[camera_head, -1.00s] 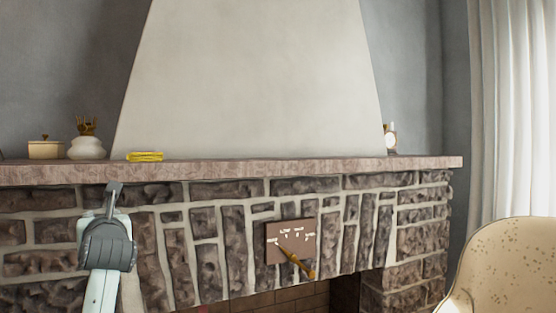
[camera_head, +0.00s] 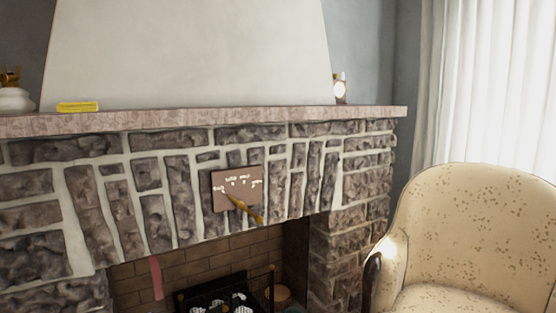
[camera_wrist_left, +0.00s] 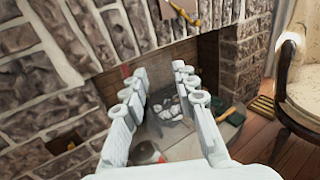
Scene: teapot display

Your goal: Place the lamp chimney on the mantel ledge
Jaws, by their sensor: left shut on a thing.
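The mantel ledge (camera_head: 230,118) is a long pinkish stone shelf running across the head view above the stone fireplace. My left gripper (camera_wrist_left: 162,85) shows only in the wrist view, in front of the fireplace opening. Its two pale ribbed fingers stand apart around something faint and see-through. This looks like the clear glass lamp chimney (camera_wrist_left: 162,118), but its outline is hard to make out against the hearth behind. My right gripper is in neither current view.
On the ledge are a yellow folded item (camera_head: 77,106), a white vase (camera_head: 14,99) and a small round-faced object (camera_head: 340,88), with clear ledge between. A plaque (camera_head: 236,188) hangs below. A cream armchair (camera_head: 470,235) stands at right, a fire grate (camera_head: 222,303) in the opening.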

